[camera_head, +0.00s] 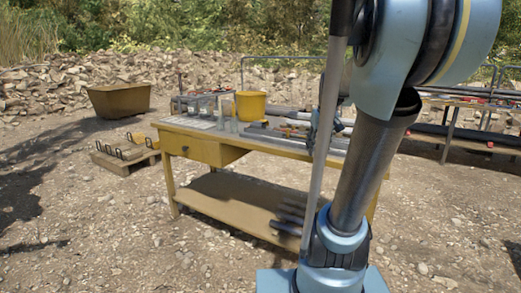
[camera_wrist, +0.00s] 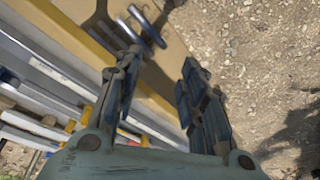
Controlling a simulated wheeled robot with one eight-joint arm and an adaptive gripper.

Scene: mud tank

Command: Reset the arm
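My gripper (camera_wrist: 162,62) shows in the wrist view with its two dark jointed fingers spread apart. Nothing is visible between them. They hang above the front edge of the yellow workbench (camera_wrist: 100,50). In the head view, my arm fills the right side and covers the right part of the workbench (camera_head: 240,148). A dark and blue part beside the thin grey pole, above the tabletop, looks like my gripper, but it is mostly hidden there.
A yellow bucket (camera_head: 251,106) and metal bars lie on the tabletop. Grey pipes (camera_head: 291,214) rest on the lower shelf. A pallet (camera_head: 126,160) and a brown tub (camera_head: 119,100) stand at left. Another table (camera_head: 460,135) stands at right. Gravel in front is clear.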

